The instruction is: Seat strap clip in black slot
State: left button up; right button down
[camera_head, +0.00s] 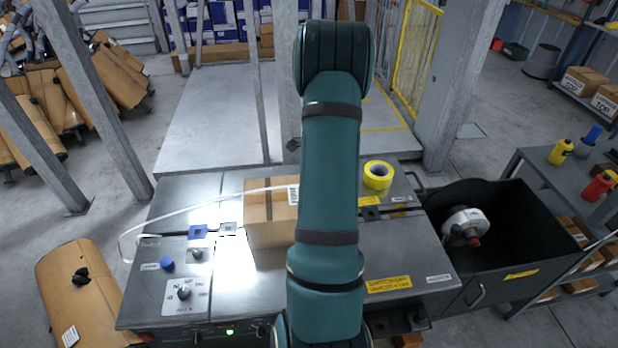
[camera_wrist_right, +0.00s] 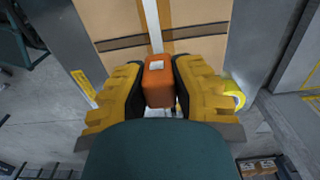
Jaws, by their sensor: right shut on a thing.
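An orange strap clip (camera_wrist_right: 158,88) with a pale square on its face shows in the right wrist view. My right gripper (camera_wrist_right: 158,72), with yellow ribbed fingers and dark pads, is shut on it. A white strap (camera_wrist_right: 151,22) runs beyond the clip over the cardboard box (camera_wrist_right: 110,20). In the head view the strap (camera_head: 185,208) loops from the left side of the bench onto the box (camera_head: 266,231). My arm hides the clip and right gripper there. A black slot-like fitting (camera_head: 370,213) shows right of my arm on the bench. My left gripper is not in view.
Yellow tape (camera_head: 378,168) lies on the bench, right of my arm. A blue fitting (camera_head: 197,232) and a control panel (camera_head: 187,293) with knobs are at the left. A black bin (camera_head: 520,225) stands at the right. Grey posts rise behind the bench.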

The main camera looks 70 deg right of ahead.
jog(key=s+d+b, duration=0.2)
jog(key=s+d, duration=0.3)
jog(key=s, duration=0.4)
jog(key=s+d+f+b, duration=0.3)
jog(key=s+f+b, duration=0.2)
jog(key=f, duration=0.7)
jog(key=shift+s, duration=0.75)
jog(key=shift+f, duration=0.15)
jog(key=shift+f, duration=2.25)
jog(key=shift+f, duration=0.4)
jog(key=c, duration=0.8)
grip_release()
jog(key=shift+c, duration=0.2)
